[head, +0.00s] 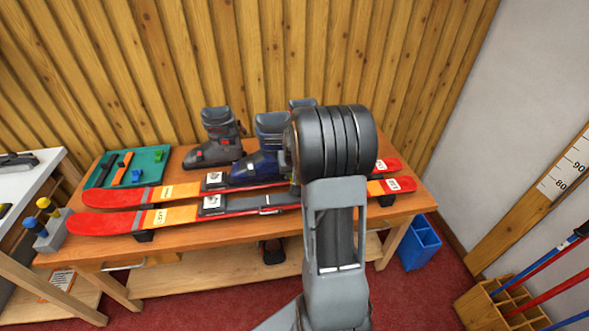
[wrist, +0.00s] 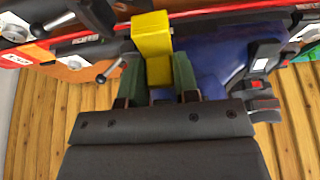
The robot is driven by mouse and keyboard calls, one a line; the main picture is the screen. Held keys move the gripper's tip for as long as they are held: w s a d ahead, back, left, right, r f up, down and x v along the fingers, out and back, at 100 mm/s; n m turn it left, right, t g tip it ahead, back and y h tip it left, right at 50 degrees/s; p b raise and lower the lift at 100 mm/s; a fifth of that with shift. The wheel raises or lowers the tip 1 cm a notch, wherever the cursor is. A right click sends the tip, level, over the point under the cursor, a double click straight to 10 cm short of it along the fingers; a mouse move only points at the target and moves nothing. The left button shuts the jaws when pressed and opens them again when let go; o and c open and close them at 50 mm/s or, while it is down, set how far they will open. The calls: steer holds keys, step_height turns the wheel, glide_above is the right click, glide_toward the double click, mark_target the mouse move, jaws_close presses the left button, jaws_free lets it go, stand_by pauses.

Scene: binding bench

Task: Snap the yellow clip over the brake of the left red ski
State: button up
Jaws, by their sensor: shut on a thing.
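Two red and orange skis lie side by side on the bench, the front one (head: 105,223) and the rear one (head: 125,196). Their lettering is too small to tell which is the left ski. In the wrist view my gripper (wrist: 158,76) is shut on the yellow clip (wrist: 152,35), between its two green fingers. The clip's far end overlaps a red ski edge (wrist: 205,12). Dark brake or binding parts (wrist: 118,66) are just left of it. I cannot tell whether the clip touches them. In the head view my arm hides gripper and clip.
A blue boot (head: 270,140) and a grey boot (head: 215,140) stand behind the skis, the blue one close beside my gripper. A green mat (head: 150,156) with tools lies at the bench's back left. A slatted wood wall (head: 330,50) is behind.

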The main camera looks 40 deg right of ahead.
steer(key=shift+s+d+r, duration=0.1)
steer(key=shift+d, duration=0.45)
steer(key=shift+a+f+b, duration=0.1)
steer(key=shift+f+b, duration=2.4)
steer(key=shift+f, duration=0.9)
steer(key=o, duration=0.3)
steer(key=c, duration=0.4)
steer(key=shift+s, duration=0.1)
steer(key=shift+f+b, duration=1.05)
steer(key=shift+f, duration=0.1)
